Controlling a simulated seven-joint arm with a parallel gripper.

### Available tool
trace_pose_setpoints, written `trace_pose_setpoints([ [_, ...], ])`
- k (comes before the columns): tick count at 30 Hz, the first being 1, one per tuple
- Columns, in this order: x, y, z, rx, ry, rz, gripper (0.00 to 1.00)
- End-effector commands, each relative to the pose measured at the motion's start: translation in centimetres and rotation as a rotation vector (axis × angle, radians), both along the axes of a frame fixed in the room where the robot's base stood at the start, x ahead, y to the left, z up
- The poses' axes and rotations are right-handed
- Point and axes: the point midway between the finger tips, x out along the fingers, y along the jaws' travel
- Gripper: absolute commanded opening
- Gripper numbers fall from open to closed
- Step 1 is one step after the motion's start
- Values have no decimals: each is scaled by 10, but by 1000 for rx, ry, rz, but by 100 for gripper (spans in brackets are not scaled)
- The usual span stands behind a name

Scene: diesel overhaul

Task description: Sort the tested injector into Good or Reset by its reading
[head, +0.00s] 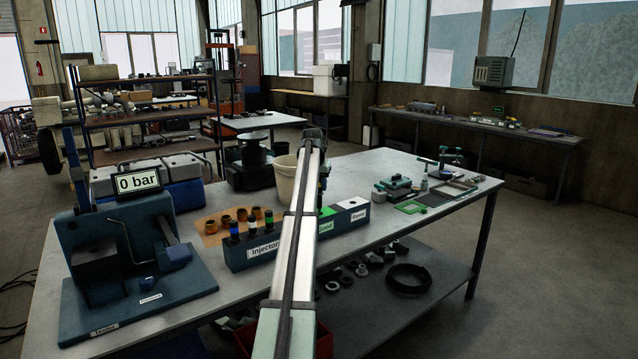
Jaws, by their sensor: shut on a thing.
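The blue tester (130,262) stands at the table's front left, and its display (137,183) reads 0 bar. A dark rack labelled Injectors (266,249) holds several injectors (251,225) with blue and green bands. Right of it, partly behind my arm, is the green-topped Good bin (327,225). Beside that is a white-topped bin (352,205) whose small label is hard to read. My arm reaches over the table between rack and bins. My gripper (325,172) shows only as a sliver beside the arm's far end. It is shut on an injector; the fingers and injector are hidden.
An orange mat (212,236) with several brass parts lies behind the rack. A cream bucket (286,180) and a dark round device (252,165) stand farther back. Green tools and a small vise (451,158) are at the right. The table's front right is mostly clear.

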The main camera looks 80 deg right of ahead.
Motion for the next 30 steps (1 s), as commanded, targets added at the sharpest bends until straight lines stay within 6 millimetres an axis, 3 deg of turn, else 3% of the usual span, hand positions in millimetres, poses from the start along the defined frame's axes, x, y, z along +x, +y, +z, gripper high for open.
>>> trace_pose_setpoints([
  [16,0,0,-14,-2,0,0,0],
  [30,0,0,-15,-2,0,0,0],
])
